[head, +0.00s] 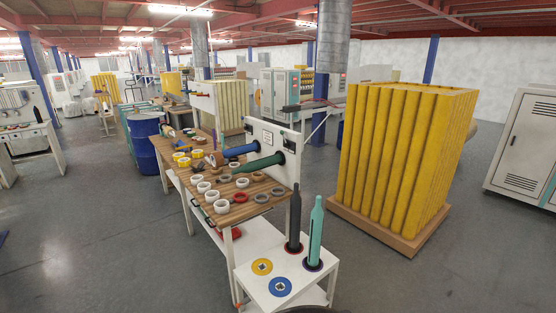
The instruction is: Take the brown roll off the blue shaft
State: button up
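The blue shaft (241,150) sticks out to the left from a white upright panel on the wooden-topped workbench. A small brown roll (216,158) appears to sit around the shaft's left end; at this size I cannot tell how far on it is. A green shaft (258,163) sticks out of the same panel, nearer and to the right, and looks bare. My gripper is not in view. A dark curved edge at the bottom middle of the picture may be part of me.
The workbench top (238,211) carries several white, grey, red and brown rolls. A low white table (262,291) in front holds a dark upright spindle (294,222), a teal one (315,236), and yellow and blue discs. A yellow stack (398,160) stands right. Floor at left is clear.

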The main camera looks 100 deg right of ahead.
aim_at(218, 162)
jog(key=z, duration=2.15)
jog(key=i, duration=3.3)
jog(key=u, duration=0.15)
